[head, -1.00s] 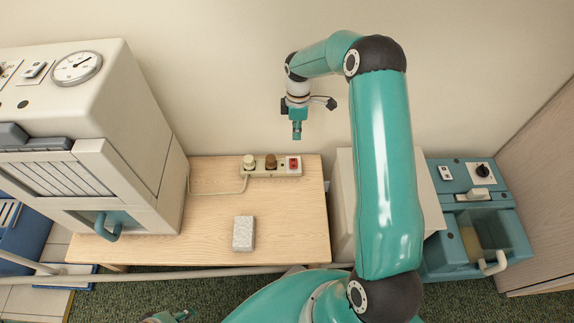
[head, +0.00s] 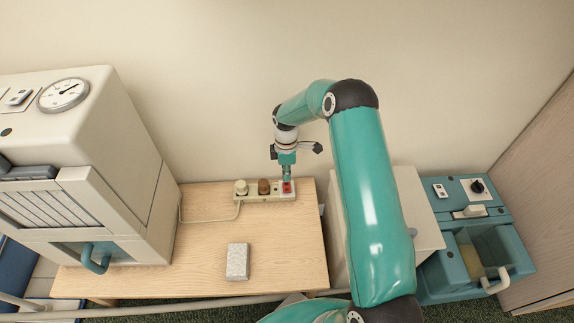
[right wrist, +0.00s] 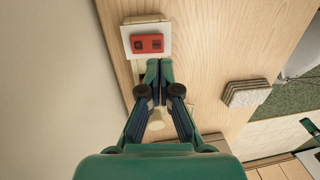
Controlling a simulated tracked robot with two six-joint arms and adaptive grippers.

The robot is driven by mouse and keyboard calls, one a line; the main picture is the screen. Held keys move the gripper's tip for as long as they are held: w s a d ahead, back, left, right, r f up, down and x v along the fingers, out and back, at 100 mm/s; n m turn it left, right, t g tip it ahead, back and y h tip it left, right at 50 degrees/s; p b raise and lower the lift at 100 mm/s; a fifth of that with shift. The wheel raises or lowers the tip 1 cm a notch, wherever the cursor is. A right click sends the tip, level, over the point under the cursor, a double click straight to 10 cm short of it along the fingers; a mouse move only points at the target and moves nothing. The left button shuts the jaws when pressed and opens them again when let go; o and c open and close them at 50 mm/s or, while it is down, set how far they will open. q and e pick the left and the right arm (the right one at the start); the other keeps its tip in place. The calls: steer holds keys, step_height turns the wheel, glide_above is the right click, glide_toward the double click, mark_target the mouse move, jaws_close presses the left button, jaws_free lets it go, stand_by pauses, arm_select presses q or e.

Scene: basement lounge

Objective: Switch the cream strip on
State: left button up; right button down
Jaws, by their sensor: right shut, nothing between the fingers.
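The cream strip (head: 251,197) lies along the back edge of the wooden table, against the wall. It carries a cream plug (head: 241,187), a brown plug (head: 264,187) and a red switch (head: 287,188) at its right end. The red switch (right wrist: 147,43) also shows in the right wrist view; which way it is set I cannot tell. My right gripper (head: 287,178) is shut and empty, pointing down at the switch end. In the right wrist view its fingertips (right wrist: 159,66) appear just beside the switch. Whether they touch is unclear. My left gripper is out of view.
A grey speckled block (head: 237,262) lies on the wooden table (head: 200,250). A cream machine with a dial (head: 110,140) stands at the left. A teal machine (head: 470,240) stands at the right. A cord runs left from the strip. The table's middle is mostly clear.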

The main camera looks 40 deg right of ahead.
mark_target(286, 188)
steer(key=f, duration=0.3)
steer(key=f+b, duration=0.1)
steer(key=f, duration=0.1)
steer(key=shift+s+a+f, duration=0.25)
steer(key=shift+f, duration=0.05)
steer(key=shift+f+b, duration=0.3)
steer(key=shift+s+a, duration=0.1)
steer(key=shift+w+d+r, duration=0.35)
steer(key=shift+w+d, duration=0.15)
steer(key=shift+w, duration=0.1)
